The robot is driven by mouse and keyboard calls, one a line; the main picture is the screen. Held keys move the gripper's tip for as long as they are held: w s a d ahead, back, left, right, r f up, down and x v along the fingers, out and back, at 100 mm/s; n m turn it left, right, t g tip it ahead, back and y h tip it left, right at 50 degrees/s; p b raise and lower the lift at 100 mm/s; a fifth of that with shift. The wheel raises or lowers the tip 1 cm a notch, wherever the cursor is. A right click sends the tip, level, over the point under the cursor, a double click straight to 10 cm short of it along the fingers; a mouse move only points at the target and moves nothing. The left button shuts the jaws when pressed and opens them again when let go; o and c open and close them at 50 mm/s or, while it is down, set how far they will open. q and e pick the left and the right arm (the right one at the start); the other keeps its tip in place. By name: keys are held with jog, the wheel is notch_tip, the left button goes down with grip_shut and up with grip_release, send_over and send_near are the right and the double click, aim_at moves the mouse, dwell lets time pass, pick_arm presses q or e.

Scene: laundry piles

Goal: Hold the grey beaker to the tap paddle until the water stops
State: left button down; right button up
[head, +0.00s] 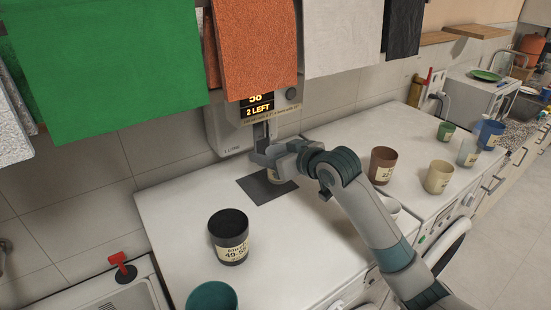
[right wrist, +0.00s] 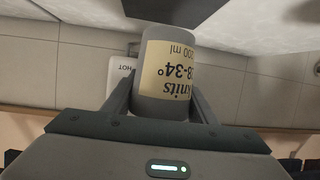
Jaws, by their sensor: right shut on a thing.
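The grey beaker (right wrist: 165,95) is between the two fingers of my right gripper (right wrist: 163,88) in the right wrist view. Its cream label reads "knits" and "200 ml", upside down in that view. In the head view my right gripper (head: 273,155) is shut on it in front of the wall dispenser (head: 228,130), over a dark mat (head: 252,190). My gripper hides most of the beaker there. My left gripper is out of view.
A black labelled beaker (head: 229,240) and a teal one (head: 212,297) stand at the front left. Brown (head: 382,165), cream (head: 438,178), green (head: 446,131) and blue (head: 488,134) beakers stand to the right. Cloths hang above, including an orange towel (head: 255,45).

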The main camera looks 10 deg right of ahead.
jog(key=shift+w+a, duration=0.3)
jog(key=shift+w, duration=0.35)
jog(key=shift+w+a, duration=0.25)
jog(key=shift+w, duration=0.4)
jog(key=shift+w+a, duration=0.25)
jog(key=shift+w, duration=0.35)
jog(key=shift+w+a, duration=0.2)
jog(key=shift+w, duration=0.4)
jog(key=shift+s, duration=0.2)
dwell(0.6)
jog(key=shift+s+d, duration=0.3)
jog(key=shift+s, duration=0.4)
jog(key=shift+s+d, duration=0.35)
jog(key=shift+s, duration=0.4)
jog(key=shift+s+d, duration=0.3)
jog(key=shift+s, duration=0.4)
send_near(262, 145)
jog(key=s+f, duration=0.4)
jog(key=shift+d, duration=0.4)
